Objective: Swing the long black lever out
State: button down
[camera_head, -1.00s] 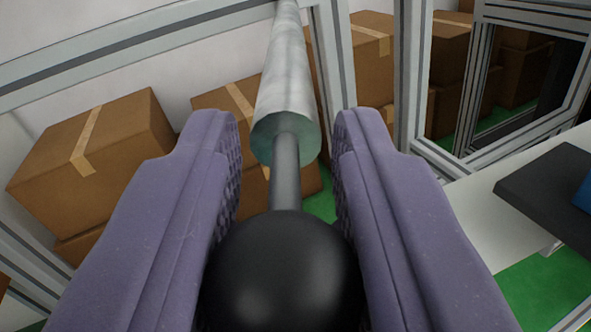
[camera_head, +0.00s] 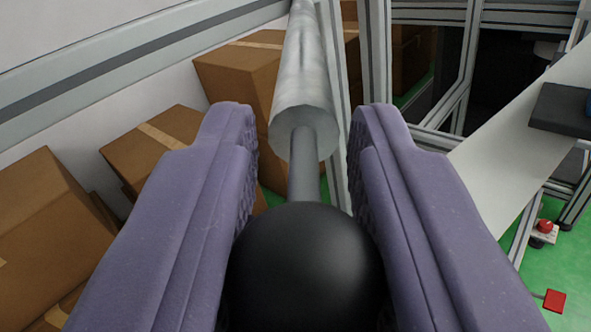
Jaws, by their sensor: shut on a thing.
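The long black lever shows as a round black knob (camera_head: 306,268) on a thin dark rod (camera_head: 304,165). The rod runs away from me into the end of a grey metal cylinder (camera_head: 306,85). My gripper (camera_head: 302,150) has purple padded fingers on both sides of the knob and is shut on it. The finger pads stand apart from the rod and the cylinder farther ahead. The lower part of the knob is cut off by the picture's bottom edge.
Several cardboard boxes (camera_head: 155,150) stand behind an aluminium frame (camera_head: 120,55) on the left. A white surface (camera_head: 520,140) with a dark block (camera_head: 562,108) is on the right. Below it, a red button (camera_head: 545,226) and a red item (camera_head: 555,300) show over green floor.

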jog(key=c, duration=0.9)
grip_release()
jog(key=shift+w, duration=0.1)
jog(key=shift+r, duration=0.15)
jog(key=s+d+r+p, duration=0.1)
jog(key=s+d, duration=0.2)
jog(key=d, duration=0.1)
jog(key=s+d+r+p, duration=0.2)
jog(key=s+d, duration=0.1)
jog(key=d, duration=0.1)
jog(key=s+d+r+p, duration=0.1)
jog(key=s+d+p, duration=0.1)
jog(key=d, duration=0.3)
jog(key=shift+s+r, duration=0.3)
jog(key=shift+s, duration=0.6)
jog(key=shift+a, duration=0.1)
